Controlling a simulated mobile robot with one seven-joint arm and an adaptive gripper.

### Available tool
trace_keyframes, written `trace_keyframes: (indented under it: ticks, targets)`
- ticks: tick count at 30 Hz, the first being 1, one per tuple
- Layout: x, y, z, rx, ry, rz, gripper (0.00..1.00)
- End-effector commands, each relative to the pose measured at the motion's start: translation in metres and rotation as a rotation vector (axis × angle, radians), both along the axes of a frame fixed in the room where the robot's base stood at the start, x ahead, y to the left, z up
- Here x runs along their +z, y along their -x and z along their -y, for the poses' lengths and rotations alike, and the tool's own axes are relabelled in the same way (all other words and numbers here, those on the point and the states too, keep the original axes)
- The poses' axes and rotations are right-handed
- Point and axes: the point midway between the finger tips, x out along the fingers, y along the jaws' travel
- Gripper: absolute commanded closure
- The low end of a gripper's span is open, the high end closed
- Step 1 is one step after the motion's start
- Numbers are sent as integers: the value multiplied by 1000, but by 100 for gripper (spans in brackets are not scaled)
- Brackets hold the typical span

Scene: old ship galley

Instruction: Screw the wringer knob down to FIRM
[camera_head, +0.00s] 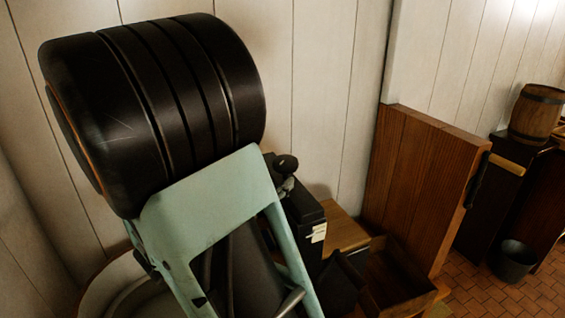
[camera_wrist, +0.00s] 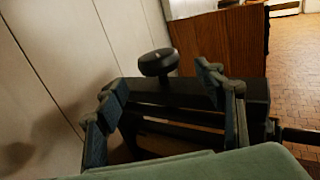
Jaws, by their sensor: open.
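The wringer knob (camera_wrist: 158,62) is black, round and flat-topped, on a short stem above the black wringer (camera_wrist: 185,95). In the head view the knob (camera_head: 286,163) shows just right of my arm, on top of the dark wringer (camera_head: 305,222), which carries a pale label (camera_head: 319,232). My gripper (camera_wrist: 160,82) is open in the wrist view. One finger is to the left of the knob and one to the right, with the knob seen in the gap between them. Neither finger visibly touches it.
A tall wooden panel (camera_head: 422,185) stands right of the wringer, with an open wooden box (camera_head: 400,285) below it. A pale plank wall (camera_head: 325,90) is close behind. A bucket (camera_head: 514,260) and a barrel (camera_head: 538,112) are farther right. Brick floor there is partly clear.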

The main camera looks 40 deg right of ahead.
Motion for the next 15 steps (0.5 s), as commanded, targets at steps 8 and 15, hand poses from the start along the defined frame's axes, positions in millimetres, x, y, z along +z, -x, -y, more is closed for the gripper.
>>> trace_keyframes:
  ticks: [8, 15]
  targets:
    - [1, -15, 51, -3, 1, -1, 37]
    - [0, -22, 70, 0, 0, 1, 37]
